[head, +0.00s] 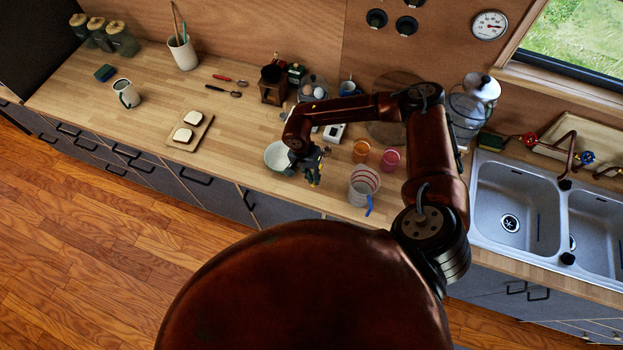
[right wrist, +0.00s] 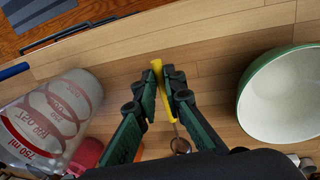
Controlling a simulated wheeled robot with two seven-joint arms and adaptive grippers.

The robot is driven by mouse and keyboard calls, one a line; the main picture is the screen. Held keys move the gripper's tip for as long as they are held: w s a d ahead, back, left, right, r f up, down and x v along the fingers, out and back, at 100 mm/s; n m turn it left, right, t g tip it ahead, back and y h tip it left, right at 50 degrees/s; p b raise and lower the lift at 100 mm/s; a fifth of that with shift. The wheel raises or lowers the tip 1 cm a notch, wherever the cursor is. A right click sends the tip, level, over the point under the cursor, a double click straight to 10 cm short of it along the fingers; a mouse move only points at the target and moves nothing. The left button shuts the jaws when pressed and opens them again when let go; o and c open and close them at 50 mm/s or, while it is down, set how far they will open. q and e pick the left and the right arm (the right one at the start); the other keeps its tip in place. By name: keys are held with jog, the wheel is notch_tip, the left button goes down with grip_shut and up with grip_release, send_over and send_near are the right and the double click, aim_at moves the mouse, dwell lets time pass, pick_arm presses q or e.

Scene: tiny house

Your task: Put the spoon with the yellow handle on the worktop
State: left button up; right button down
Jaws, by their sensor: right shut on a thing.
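The spoon with the yellow handle (right wrist: 160,84) is between the fingers of my right gripper (right wrist: 162,78) in the right wrist view. The fingers are shut on the yellow handle, and the metal bowl end points back towards the wrist. In the head view my right gripper (head: 313,181) is low over the front part of the wooden worktop (head: 245,125), between a bowl and a measuring jug. I cannot tell whether the spoon touches the worktop, which also shows in the right wrist view (right wrist: 215,70). My left gripper is not in view.
The green-rimmed white bowl (right wrist: 285,95) is right of the gripper in the wrist view. The clear measuring jug (right wrist: 45,120) is on the left. Orange (head: 361,150) and pink (head: 390,159) cups stand behind the jug. The worktop left of the bowl has free room.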

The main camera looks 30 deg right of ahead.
aim_at(313, 183)
jog(key=shift+s+f, duration=0.15)
jog(key=shift+f, duration=0.3)
notch_tip(313, 183, down, 3)
jog(key=shift+r+p, duration=0.15)
jog(key=shift+p, duration=0.3)
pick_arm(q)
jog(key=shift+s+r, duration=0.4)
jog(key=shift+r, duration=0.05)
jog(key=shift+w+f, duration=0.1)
pick_arm(e)
jog(key=c, duration=2.5)
grip_release()
jog(key=o, duration=0.5)
